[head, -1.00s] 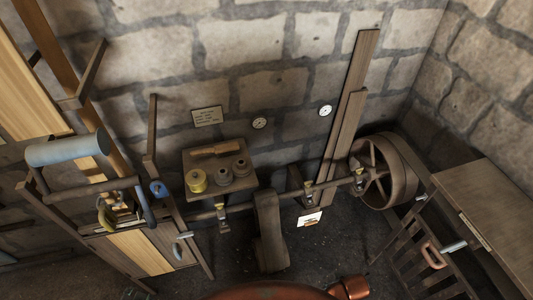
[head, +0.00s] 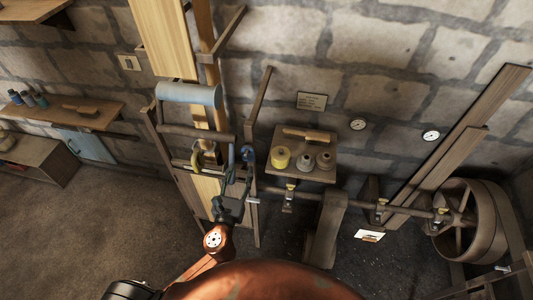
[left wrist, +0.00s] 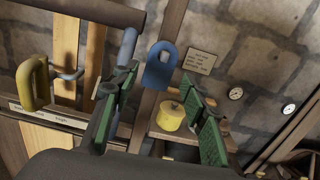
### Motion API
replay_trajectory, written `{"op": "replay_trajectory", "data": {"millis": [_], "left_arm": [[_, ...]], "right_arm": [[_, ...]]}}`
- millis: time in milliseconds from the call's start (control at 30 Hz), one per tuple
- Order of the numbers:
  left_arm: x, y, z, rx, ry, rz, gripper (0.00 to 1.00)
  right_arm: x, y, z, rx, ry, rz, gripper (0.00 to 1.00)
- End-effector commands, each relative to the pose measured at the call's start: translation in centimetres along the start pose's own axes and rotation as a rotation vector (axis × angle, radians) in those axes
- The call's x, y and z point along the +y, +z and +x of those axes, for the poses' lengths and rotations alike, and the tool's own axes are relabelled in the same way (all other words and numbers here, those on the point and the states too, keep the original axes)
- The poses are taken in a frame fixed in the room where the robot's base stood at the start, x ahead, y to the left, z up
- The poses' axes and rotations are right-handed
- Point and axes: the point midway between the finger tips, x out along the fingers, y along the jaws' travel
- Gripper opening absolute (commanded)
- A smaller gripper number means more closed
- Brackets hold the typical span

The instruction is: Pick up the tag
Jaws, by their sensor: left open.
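A blue tag (head: 247,153) with a rounded top and a hole hangs upright at the dark post on the right side of the wooden lever frame (head: 258,110). In the left wrist view the blue tag (left wrist: 160,68) shows ahead, between the two fingertips in the picture and beyond them. My left gripper (head: 238,182) is open and empty, just below the tag in the head view. Its green-padded fingers (left wrist: 160,88) are spread wide in the wrist view and look apart from the tag. My right gripper is not in view.
A yellow handle (left wrist: 38,84) and a grey-blue lever (head: 232,165) are left of the tag. A horizontal shaft (head: 340,202) runs to a large wheel (head: 470,220). Floor at left is clear.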

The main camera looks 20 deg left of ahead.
Motion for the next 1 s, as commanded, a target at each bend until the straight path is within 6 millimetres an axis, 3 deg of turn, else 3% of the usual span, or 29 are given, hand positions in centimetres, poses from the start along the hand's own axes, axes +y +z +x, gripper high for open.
{"op": "replay_trajectory", "data": {"millis": [367, 600, 933, 1000], "left_arm": [[-0.4, 0.1, 3.6, -0.007, -0.008, 0.023, 0.41], [-0.4, -0.3, 7.0, -0.006, -0.007, 0.021, 0.41], [-0.4, -0.5, 7.8, -0.005, -0.007, 0.019, 0.41], [-0.4, -0.5, 7.8, -0.005, -0.007, 0.019, 0.36]], "right_arm": [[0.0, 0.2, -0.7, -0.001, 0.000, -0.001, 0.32], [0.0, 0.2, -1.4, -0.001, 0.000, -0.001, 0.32], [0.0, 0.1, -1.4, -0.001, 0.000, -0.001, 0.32], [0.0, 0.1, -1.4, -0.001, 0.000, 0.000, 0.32]]}}
